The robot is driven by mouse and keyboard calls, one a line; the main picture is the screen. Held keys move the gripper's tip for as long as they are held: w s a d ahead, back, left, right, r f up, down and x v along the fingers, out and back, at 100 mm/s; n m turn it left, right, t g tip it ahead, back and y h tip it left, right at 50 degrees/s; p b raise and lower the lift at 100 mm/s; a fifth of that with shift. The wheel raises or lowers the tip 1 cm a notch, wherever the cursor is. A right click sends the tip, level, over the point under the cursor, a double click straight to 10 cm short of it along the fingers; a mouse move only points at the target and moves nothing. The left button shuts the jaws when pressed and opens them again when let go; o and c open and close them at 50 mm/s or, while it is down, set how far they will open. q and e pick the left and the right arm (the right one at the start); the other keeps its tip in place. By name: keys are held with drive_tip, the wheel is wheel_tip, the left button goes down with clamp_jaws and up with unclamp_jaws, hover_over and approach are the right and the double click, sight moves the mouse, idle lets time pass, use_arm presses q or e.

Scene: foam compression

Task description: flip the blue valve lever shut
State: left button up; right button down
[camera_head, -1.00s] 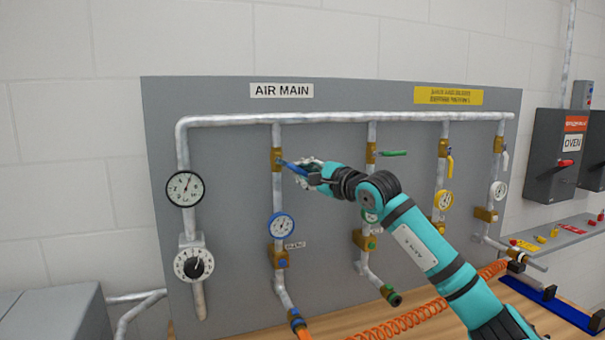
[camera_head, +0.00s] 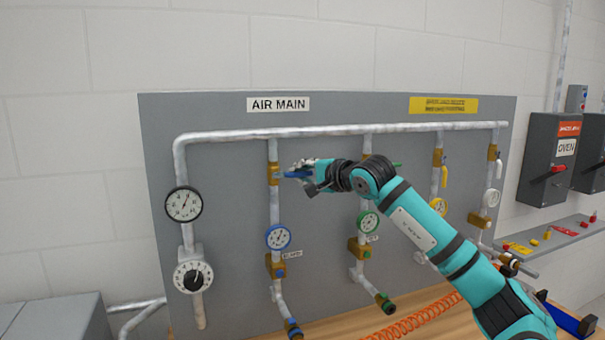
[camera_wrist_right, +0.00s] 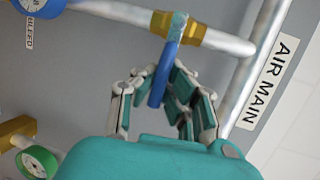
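The blue valve lever (camera_head: 298,174) sits on a brass valve (camera_head: 273,173) on the pipe below the AIR MAIN label. It points right, about level and square to its upright pipe. In the right wrist view the blue lever (camera_wrist_right: 160,85) runs down from the valve (camera_wrist_right: 177,30) between the two fingers of my right gripper (camera_wrist_right: 162,78). The fingertips lean inward and close on the lever from both sides. In the head view my right gripper (camera_head: 303,167) partly covers the lever's outer end. My left gripper is not in view.
A blue-rimmed gauge (camera_head: 278,237) is below the blue lever's valve. An orange hose (camera_head: 410,322) lies on the bench.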

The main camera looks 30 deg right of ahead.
drive_tip(key=shift+f, duration=0.3)
drive_tip(key=c, duration=1.3)
unclamp_jaws()
drive_tip(key=shift+r, duration=0.2)
drive_tip(key=shift+c, duration=0.2)
drive_tip(key=shift+s, duration=0.15)
drive_tip(key=s+r, duration=0.2)
drive_tip(key=s, duration=0.9)
drive_tip(key=shift+s+d+r, duration=0.15)
drive_tip(key=shift+s+d, duration=0.1)
